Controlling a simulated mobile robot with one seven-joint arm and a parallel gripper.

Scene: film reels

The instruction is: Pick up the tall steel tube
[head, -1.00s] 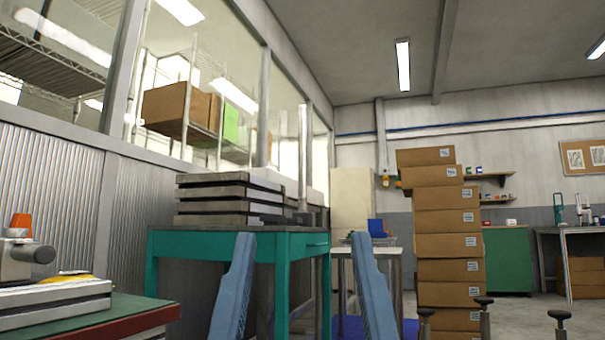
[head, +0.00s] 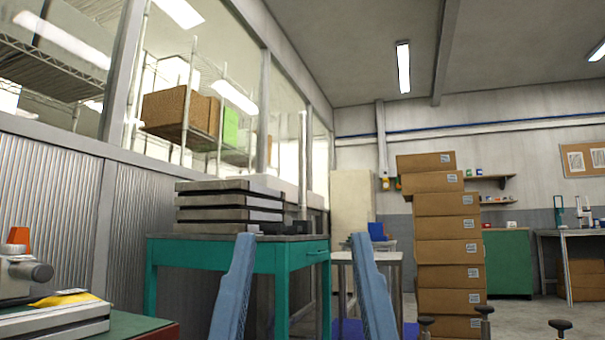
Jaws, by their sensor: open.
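The tall steel tube (head: 303,165) looks like a thin, pale grey upright. It stands at the right end of the teal table (head: 167,251), behind or beside a stack of thick grey plates (head: 230,201). Its lower end is close to the tabletop, and its exact base is hard to make out. My gripper (head: 303,240) shows as two blue fingers at the bottom of the head view, spread apart and empty. The tube appears above and beyond the gap between them, clear of both fingers.
A tall stack of cardboard boxes (head: 447,230) stands right of the teal table. A lighter table (head: 392,256) is behind it. A bench with a machine (head: 50,320) is at the lower left. Dark knobbed posts (head: 486,312) rise at the lower right. A windowed wall runs along the left.

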